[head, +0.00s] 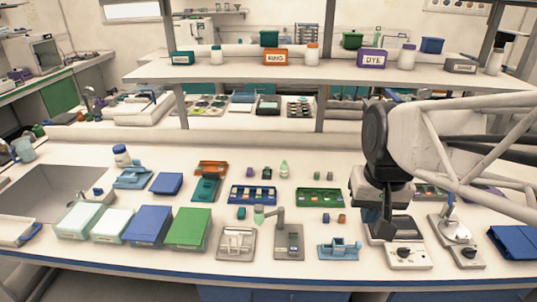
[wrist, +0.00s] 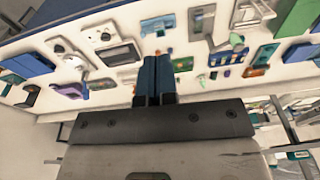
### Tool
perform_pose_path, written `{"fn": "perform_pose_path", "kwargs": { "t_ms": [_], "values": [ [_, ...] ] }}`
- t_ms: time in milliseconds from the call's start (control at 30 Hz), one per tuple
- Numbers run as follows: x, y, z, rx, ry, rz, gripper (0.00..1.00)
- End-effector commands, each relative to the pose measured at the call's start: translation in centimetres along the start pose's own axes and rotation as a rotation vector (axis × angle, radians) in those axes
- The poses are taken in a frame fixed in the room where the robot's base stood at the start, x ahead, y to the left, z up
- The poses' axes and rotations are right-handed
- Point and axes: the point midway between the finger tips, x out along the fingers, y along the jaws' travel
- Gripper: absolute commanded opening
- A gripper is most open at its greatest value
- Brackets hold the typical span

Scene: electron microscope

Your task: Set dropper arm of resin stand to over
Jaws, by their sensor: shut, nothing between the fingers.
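What looks like the resin stand (head: 289,243) is a grey base with an upright post near its back edge, at the front middle of the bench. Its dropper arm (head: 272,213) reaches left from the post top, towards a pale green piece (head: 258,214), and appears off to the side of the base. In the wrist view the stand (wrist: 201,20) is at the top right of centre, with the green piece (wrist: 237,39) beside it. My gripper (head: 387,232) is shut and empty, pointing down, well right of the stand. Its fingers (wrist: 157,62) are together in the wrist view.
A blue holder (head: 339,249) stands between the stand and my gripper. Another grey plate fixture (head: 237,243) is left of the stand. Racks (head: 320,198) lie behind, and a shelf (head: 330,70) crosses above the back.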

Motion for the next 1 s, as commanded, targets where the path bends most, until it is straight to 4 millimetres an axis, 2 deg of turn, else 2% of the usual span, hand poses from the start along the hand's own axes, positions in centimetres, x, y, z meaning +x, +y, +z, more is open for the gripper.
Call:
{"fn": "perform_pose_path", "kwargs": {
  "t_ms": [500, 1000],
  "values": [
    [0.5, -3.2, -8.0, 0.012, -0.098, -0.016, 0.0],
    [2.5, -7.1, -15.4, 0.024, -0.194, -0.023, 0.0]
  ]
}}
